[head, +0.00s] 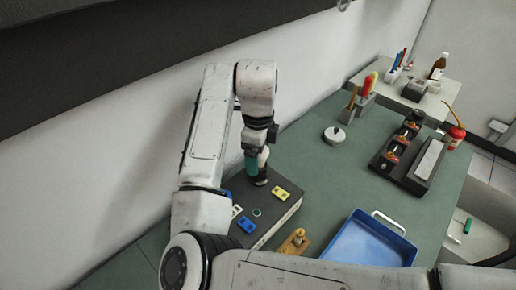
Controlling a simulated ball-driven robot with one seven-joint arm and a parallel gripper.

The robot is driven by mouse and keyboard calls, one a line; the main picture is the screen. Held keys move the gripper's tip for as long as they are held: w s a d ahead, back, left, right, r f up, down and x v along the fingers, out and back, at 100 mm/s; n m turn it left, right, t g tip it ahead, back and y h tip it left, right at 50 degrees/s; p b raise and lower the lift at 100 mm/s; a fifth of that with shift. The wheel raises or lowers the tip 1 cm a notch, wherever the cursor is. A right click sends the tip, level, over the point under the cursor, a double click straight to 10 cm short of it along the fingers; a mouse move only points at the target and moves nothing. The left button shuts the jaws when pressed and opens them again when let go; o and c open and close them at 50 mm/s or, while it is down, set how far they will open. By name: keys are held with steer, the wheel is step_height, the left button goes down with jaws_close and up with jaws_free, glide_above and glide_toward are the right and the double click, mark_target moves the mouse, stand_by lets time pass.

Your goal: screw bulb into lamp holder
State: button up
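My gripper (257,158) points down over the left part of the green table, above a dark box. A teal part (251,163) and a small whitish rounded piece (264,156), possibly the bulb, show at its fingertips. A short dark upright piece (262,177), possibly the lamp holder, stands on the box directly below the whitish piece. They look close or touching, but I cannot tell which. The fingers are too small and too covered by my wrist to show whether they are open or shut.
The dark box (285,212) carries yellow, blue and white pieces. In front are a wooden block with a brass-coloured piece (296,240) and a blue tray (362,248). A round white object (334,135), dark rack (402,150) and red oil can (455,133) stand farther right. The table's middle is clear.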

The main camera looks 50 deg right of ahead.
steer(key=shift+r+n+p, duration=0.1)
steer(key=shift+n+p, duration=0.85)
steer(key=shift+n, duration=0.25)
steer(key=shift+n+p, duration=0.35)
steer(key=shift+n, duration=0.55)
steer(key=shift+c, duration=0.2)
